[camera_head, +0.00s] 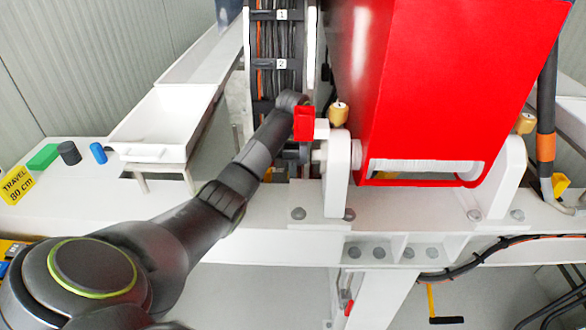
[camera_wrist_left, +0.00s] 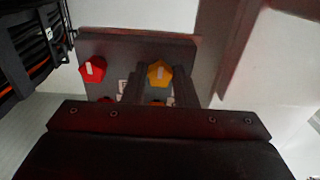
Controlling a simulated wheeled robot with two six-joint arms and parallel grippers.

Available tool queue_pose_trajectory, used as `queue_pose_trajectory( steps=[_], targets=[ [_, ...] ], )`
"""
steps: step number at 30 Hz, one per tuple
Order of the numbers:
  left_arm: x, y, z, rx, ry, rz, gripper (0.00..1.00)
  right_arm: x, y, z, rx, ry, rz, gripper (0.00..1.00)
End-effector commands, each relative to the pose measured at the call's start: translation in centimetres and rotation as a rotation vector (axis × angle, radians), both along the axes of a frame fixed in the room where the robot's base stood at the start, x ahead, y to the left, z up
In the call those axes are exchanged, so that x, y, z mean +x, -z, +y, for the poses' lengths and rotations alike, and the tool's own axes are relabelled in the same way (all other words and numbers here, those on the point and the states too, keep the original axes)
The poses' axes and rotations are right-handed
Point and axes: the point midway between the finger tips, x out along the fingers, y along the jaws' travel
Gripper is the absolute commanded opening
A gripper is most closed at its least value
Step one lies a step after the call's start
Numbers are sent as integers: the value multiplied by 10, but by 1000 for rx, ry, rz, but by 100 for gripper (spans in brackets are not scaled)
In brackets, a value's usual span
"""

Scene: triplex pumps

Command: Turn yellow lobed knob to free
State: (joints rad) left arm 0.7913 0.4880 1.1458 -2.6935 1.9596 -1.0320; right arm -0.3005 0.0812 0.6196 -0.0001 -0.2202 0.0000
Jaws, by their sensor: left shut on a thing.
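A yellow-orange lobed knob (camera_wrist_left: 159,73) with a pale pointer mark sits on a dark panel (camera_wrist_left: 110,48) in the left wrist view. My left gripper (camera_wrist_left: 160,80) has its two dark fingers on either side of this knob, shut on it. The pointer mark looks close to upright in that picture. In the head view my left arm (camera_head: 232,185) reaches up to the machine, and its fingertips and the panel are hidden there. My right gripper is not in view.
A red knob (camera_wrist_left: 92,69) sits left of the held knob; parts of two more knobs show lower. A large red housing (camera_head: 440,80) stands right of the arm, a cable run (camera_head: 280,45) behind it, and a white tray (camera_head: 160,125) to the left.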

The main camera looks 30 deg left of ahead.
Motion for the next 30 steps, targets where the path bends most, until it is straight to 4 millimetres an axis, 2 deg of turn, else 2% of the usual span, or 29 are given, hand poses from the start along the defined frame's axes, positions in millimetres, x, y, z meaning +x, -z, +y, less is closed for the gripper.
queue_pose_trajectory(
  steps=[11,30],
  targets=[
    [1,1,0,0,-112,-1,2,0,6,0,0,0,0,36],
    [2,0,2,0,-687,-2,2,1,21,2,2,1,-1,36]
  ],
)
